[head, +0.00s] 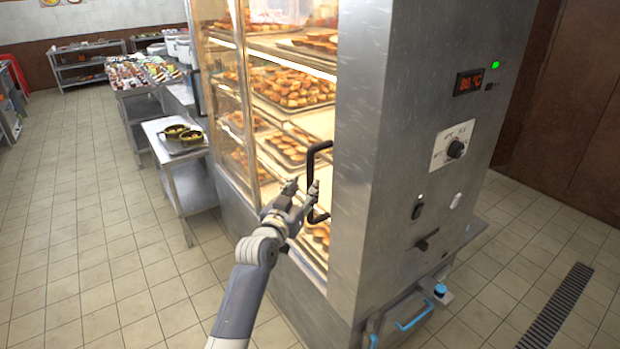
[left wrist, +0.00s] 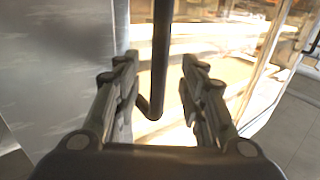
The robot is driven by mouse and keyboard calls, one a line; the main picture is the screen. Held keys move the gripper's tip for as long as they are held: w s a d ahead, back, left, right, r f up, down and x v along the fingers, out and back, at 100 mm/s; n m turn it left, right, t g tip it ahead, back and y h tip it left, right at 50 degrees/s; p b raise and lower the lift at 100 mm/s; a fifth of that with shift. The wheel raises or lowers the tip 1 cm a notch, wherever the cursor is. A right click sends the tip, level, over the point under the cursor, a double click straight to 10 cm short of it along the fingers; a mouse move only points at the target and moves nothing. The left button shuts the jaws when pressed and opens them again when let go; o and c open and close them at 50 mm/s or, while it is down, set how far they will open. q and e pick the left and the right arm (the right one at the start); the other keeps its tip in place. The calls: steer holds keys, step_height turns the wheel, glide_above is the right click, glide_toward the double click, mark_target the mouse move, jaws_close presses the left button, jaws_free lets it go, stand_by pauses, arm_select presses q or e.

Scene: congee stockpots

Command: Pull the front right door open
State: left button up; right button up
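The front right door (head: 290,152) is a glass door on a tall steel warming cabinet, and it looks shut. Its black bar handle (head: 312,165) stands upright near the steel side wall. My left gripper (head: 302,188) is at the lower part of the handle in the head view. In the left wrist view my left gripper (left wrist: 157,85) is open, with a finger on each side. The handle (left wrist: 161,55) runs down between the fingers, and its lower end bends toward the door. A gap shows on both sides of it. My right gripper is not in view.
Trays of pastries (head: 290,88) fill the lit cabinet. The steel side wall (head: 410,130) carries a display, knob and switches, with blue-handled fittings (head: 413,318) low down. A low table (head: 184,150) with two pots stands left. Tiled floor (head: 90,240) is clear at left.

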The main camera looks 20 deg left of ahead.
mark_target(309, 182)
arm_select(q)
steer(key=shift+w+d+p, duration=0.2)
steer(key=shift+w+p, duration=0.1)
steer(key=shift+w, duration=2.2)
jaws_close()
